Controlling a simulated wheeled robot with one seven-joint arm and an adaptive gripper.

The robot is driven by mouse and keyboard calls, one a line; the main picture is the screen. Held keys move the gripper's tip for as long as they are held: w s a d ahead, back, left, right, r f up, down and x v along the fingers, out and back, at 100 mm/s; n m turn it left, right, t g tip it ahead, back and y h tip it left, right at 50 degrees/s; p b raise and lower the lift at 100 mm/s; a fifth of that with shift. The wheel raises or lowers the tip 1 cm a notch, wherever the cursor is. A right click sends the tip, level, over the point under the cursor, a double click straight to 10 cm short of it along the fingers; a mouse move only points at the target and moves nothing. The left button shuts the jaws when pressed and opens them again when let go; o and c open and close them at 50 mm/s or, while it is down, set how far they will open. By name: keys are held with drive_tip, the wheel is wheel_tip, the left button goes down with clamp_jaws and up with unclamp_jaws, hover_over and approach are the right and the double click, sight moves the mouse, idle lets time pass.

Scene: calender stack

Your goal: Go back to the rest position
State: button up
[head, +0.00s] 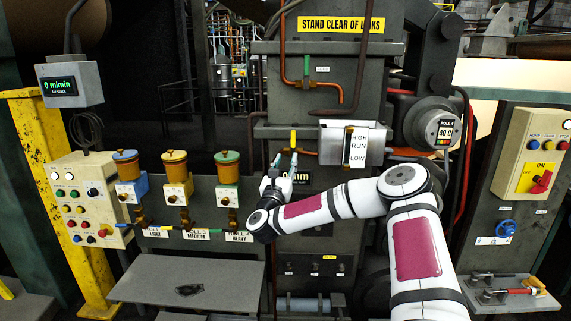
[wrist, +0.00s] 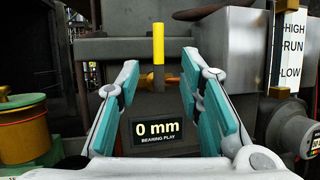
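My gripper (head: 283,165) is raised in front of the grey machine column in the head view, with my white arm reaching in from the lower right. In the wrist view my gripper (wrist: 160,95) has its two teal-padded fingers wide apart with nothing between them. Beyond the fingers are a yellow upright handle (wrist: 158,44) and a display (wrist: 158,129) reading "0 mm, bearing play". The yellow handle also shows in the head view (head: 293,141), just above the gripper. The gripper partly hides the display in the head view.
A HIGH/RUN/LOW gauge (head: 357,147) stands right of the gripper. Three oilers, blue (head: 131,190), yellow (head: 178,191) and green (head: 227,190), stand left above a grey shelf (head: 190,287). A button panel (head: 85,200) is far left; a panel with a red switch (head: 536,165) is far right.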

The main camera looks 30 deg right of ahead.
idle(0.3)
drive_tip(key=w+a+r+n+t+y, duration=0.2)
drive_tip(key=a+n+y, duration=0.6)
drive_tip(key=a+n, duration=0.3)
drive_tip(key=w+a+r+n+t+y, duration=0.2)
drive_tip(key=w+a+r+n+y, duration=0.1)
drive_tip(key=a+n+y, duration=0.65)
drive_tip(key=s+a+f+n+g+y, duration=0.1)
drive_tip(key=s+a+n+g+y, duration=0.2)
drive_tip(key=a+n, duration=0.55)
drive_tip(key=s+d+r+n+g+h, duration=0.1)
drive_tip(key=s+n+g, duration=0.4)
drive_tip(key=s, duration=1.8)
drive_tip(key=s+d+r+n+g+h, duration=0.1)
drive_tip(key=s+n+g, duration=0.5)
drive_tip(key=s, duration=1.7)
drive_tip(key=d+n+h, duration=0.1)
drive_tip(key=n+h, duration=0.1)
drive_tip(key=n, duration=0.3)
drive_tip(key=shift+d+n, duration=0.3)
drive_tip(key=shift+d, duration=0.05)
